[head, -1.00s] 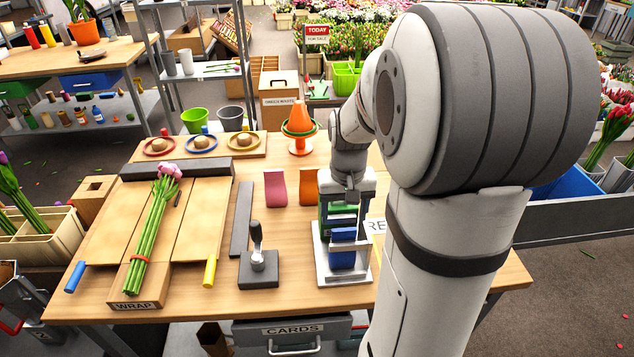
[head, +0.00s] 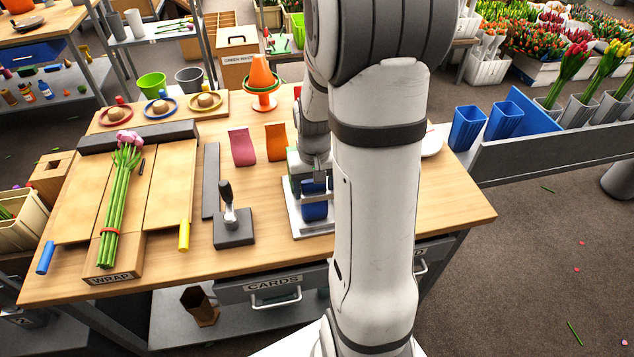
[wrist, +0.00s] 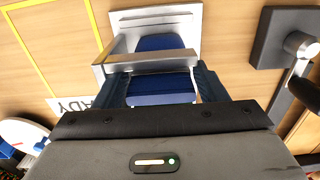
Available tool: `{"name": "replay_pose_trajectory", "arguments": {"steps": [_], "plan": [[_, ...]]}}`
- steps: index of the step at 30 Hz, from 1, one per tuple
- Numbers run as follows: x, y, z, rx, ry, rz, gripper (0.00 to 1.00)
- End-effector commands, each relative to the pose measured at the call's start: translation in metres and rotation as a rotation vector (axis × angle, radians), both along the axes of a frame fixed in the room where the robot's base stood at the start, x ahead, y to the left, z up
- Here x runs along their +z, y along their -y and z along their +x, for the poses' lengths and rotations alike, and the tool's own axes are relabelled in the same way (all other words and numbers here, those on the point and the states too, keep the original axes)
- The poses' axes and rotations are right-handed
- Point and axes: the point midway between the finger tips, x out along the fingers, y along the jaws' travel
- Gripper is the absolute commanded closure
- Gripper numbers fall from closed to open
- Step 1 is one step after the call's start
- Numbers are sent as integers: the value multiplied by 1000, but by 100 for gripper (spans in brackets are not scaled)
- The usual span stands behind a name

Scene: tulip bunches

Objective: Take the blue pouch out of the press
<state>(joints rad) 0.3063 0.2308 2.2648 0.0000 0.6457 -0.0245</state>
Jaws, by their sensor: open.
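The blue pouch (head: 315,209) stands in the press (head: 293,222), a pale metal frame on a white base near the table's front edge. In the wrist view the pouch (wrist: 160,86) shows on both sides of the press's metal crossbar (wrist: 150,60). My gripper (head: 317,172) is directly above the pouch in the head view, with my arm covering part of the press. In the wrist view my gripper (wrist: 160,78) is open, with one dark finger on each side of the pouch. Whether the fingers touch it I cannot tell.
A lever on a dark block (head: 234,228) stands left of the press. Pink (head: 242,146) and orange (head: 276,142) pouches stand behind. A wrapping board (head: 170,190) with tulips is at the left. A yellow outline (wrist: 40,60) marks bare table in the wrist view.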

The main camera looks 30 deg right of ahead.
Motion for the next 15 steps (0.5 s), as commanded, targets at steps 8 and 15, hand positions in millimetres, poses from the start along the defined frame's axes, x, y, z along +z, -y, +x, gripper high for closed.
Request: {"name": "replay_pose_trajectory", "arguments": {"steps": [8, 15], "plan": [[0, 0, 0, 1, 0, 0, 53], [0, -1, 0, 1, 0, 0, 70]]}}
